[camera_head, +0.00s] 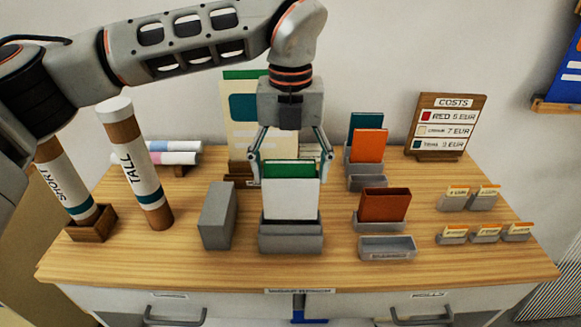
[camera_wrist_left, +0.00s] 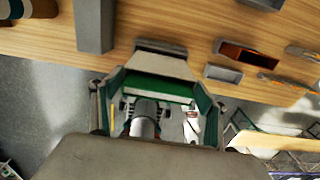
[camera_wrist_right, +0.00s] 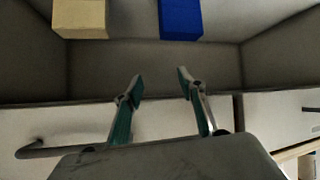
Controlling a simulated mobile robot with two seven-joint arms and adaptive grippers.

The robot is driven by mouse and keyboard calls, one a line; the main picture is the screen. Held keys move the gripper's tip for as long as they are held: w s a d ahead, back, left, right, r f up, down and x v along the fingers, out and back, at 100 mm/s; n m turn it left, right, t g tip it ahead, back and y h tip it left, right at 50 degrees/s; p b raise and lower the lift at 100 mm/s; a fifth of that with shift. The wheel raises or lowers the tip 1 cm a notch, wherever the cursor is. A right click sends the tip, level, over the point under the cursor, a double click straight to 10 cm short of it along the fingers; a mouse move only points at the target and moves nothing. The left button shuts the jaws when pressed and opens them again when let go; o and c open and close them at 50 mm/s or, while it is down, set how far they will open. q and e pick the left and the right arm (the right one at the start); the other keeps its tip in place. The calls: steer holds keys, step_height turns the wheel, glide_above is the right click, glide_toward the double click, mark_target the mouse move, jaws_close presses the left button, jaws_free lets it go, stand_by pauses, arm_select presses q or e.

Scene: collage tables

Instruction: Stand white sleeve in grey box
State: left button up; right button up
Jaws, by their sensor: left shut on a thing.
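The white sleeve (camera_head: 290,200) stands upright at the grey box (camera_head: 290,240) in the middle of the table, with a green sheet (camera_head: 290,170) showing above it. Its lower edge drops behind the box's front wall; how deep it sits is hidden. My left gripper (camera_head: 291,178) comes down from above, shut on the sleeve, one finger at each side edge. In the left wrist view my left gripper (camera_wrist_left: 157,95) has the green sheet between its fingers. My right gripper (camera_wrist_right: 160,80) is open and empty in the right wrist view and is outside the head view.
A grey block (camera_head: 217,216) stands close left of the box. To the right are an orange-brown sleeve (camera_head: 385,205) and an empty grey tray (camera_head: 387,248). A tall tube (camera_head: 150,185) stands at left. Yellow (camera_wrist_right: 82,18) and blue (camera_wrist_right: 180,18) blocks are near my right gripper.

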mark_target(291, 190)
stand_by(0.7)
arm_select(q)
steer(key=shift+f, duration=0.15)
stand_by(0.3)
steer(key=shift+f+b, duration=0.3)
steer(key=shift+b, duration=0.2)
steer(key=shift+f+b, duration=1.1)
steer(key=shift+f, duration=0.9)
